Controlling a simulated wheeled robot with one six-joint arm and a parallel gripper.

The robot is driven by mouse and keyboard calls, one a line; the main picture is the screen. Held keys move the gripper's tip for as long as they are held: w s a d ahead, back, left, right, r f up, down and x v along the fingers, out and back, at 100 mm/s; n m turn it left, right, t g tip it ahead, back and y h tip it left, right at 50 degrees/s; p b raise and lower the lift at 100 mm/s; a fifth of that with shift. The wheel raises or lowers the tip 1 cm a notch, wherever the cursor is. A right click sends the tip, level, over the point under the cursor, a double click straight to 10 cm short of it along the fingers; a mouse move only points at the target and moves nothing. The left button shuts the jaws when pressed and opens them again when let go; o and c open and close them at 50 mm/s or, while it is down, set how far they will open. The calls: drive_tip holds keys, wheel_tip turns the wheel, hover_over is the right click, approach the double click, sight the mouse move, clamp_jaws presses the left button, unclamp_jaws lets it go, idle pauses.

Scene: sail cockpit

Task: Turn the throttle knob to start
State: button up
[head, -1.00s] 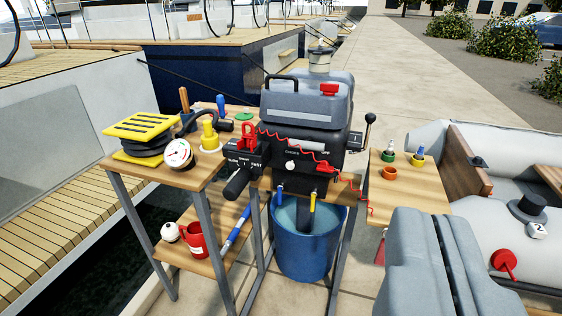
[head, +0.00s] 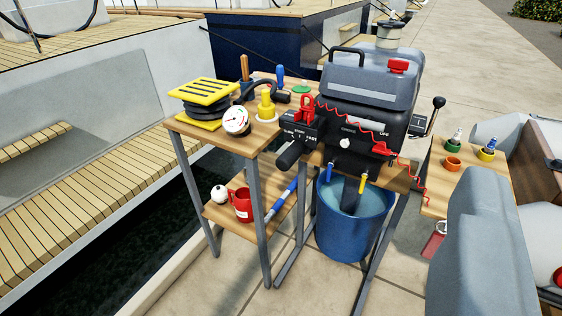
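The throttle panel (head: 299,136) is a dark block with white marks that appear to read slow, start and fast. It is on the front left of the grey outboard motor (head: 365,88). A black cylindrical grip (head: 292,154) sticks out below it toward me, and looks like the throttle knob. A red clip-like part (head: 306,106) stands above the panel. I cannot make out where the knob is set. My gripper is not in view.
Left of the motor, a wooden stand (head: 240,150) holds a yellow-and-black pump (head: 203,102), a gauge (head: 236,121) and several small items. A blue bucket (head: 352,220) stands below the motor. A bulky grey form (head: 485,250) fills the lower right. Paving at lower left of the bucket is clear.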

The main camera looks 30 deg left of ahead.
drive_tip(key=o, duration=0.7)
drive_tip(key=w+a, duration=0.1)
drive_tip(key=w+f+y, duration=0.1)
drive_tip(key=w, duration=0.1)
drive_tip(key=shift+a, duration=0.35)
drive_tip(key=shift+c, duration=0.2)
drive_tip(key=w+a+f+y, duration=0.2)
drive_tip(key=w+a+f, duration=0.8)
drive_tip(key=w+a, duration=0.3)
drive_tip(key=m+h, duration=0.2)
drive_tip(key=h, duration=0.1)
approach(291, 155)
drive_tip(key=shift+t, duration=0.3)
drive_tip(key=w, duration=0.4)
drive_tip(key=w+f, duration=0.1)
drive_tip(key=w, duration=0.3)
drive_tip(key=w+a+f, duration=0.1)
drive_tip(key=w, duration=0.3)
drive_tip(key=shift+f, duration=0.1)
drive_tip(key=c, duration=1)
